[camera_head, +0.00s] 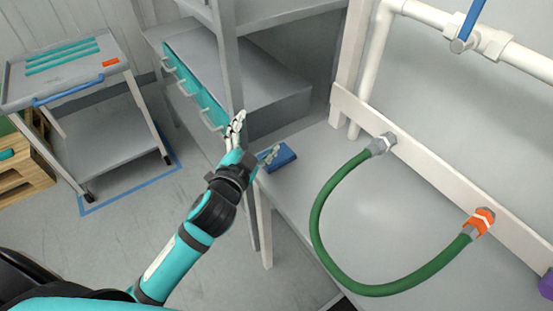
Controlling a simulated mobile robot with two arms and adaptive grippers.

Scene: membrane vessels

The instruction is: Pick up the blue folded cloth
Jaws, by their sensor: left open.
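The blue folded cloth (284,157) lies at the left corner of the grey bench, small and dark blue, partly covered by a finger of my left gripper. My left gripper (254,137) is open, its two fingers spread. One finger points up to the left of the cloth and the other reaches over the cloth's left edge. Whether that finger touches the cloth I cannot tell. My right gripper is not in view.
A green hose (318,222) loops over the bench (390,215) to the right of the cloth. White pipes (374,65) run along the wall. A shelf unit with teal drawers (190,85) stands just behind my left gripper. A grey cart (105,135) is at the far left.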

